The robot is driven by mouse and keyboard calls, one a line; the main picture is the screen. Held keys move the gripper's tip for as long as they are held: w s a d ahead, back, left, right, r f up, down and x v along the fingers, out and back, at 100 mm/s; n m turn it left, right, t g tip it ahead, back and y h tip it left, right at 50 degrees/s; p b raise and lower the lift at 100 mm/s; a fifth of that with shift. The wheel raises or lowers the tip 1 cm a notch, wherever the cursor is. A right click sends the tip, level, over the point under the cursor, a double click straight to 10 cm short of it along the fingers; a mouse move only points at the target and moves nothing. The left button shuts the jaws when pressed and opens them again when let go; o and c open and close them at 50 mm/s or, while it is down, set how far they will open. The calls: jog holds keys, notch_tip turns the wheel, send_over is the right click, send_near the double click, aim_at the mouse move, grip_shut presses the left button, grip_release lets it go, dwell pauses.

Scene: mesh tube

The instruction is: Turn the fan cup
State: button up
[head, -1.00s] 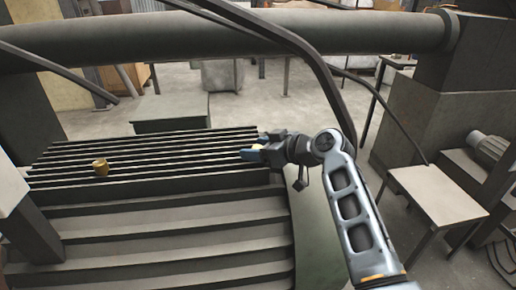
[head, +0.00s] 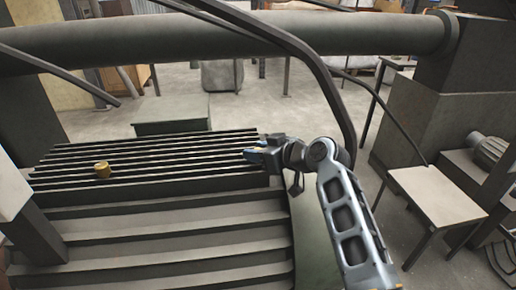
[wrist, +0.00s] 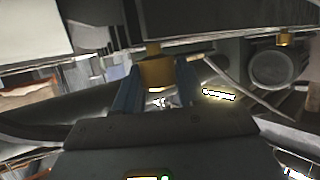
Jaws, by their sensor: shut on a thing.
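My gripper (head: 254,155) is at the right end of the slatted top (head: 130,174) in the head view. In the wrist view my gripper (wrist: 157,95) has its two blue fingers shut on a gold-coloured cup (wrist: 157,72), one finger on each side. Only a small part of this cup shows between the fingers in the head view. A second gold cup (head: 102,170) stands apart on the left part of the slatted top, and a gold cup (wrist: 284,40) shows at the upper right of the wrist view. No fan marking is readable on either cup.
Broad steps (head: 180,235) lie in front of the slatted top. A thick horizontal pipe (head: 220,32) and a curved dark bar (head: 325,80) cross above and behind my arm. A small table (head: 437,195) stands at the right. Open floor shows behind the slats.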

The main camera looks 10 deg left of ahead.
jog(key=shift+s+r+m+t+h+p, duration=0.1)
jog(key=shift+r+m+t+h+p, duration=0.15)
jog(key=shift+m+t+h+p, duration=0.5)
jog(key=m+t+h+p, duration=0.2)
jog(key=m+p, duration=0.1)
jog(key=p, duration=0.1)
jog(key=shift+a+h, duration=0.1)
jog(key=shift+h, duration=0.15)
jog(key=shift+f+m+t+h+p, duration=0.25)
jog(key=shift+m+t+h+p, duration=0.3)
jog(key=shift+m+h, duration=0.55)
jog(key=m+h+b, duration=0.2)
jog(key=b, duration=0.1)
jog(key=shift+f+t+h+b, duration=0.3)
jog(key=shift+h, duration=0.1)
jog(key=m+h+b, duration=0.2)
jog(key=b, duration=0.2)
jog(key=shift+r+m+h, duration=0.1)
jog(key=shift+m+h, duration=0.15)
jog(key=shift+h, duration=0.05)
jog(key=shift+r+b, duration=0.1)
jog(key=shift+b, duration=0.5)
jog(key=o, duration=1)
jog(key=shift+c, duration=0.2)
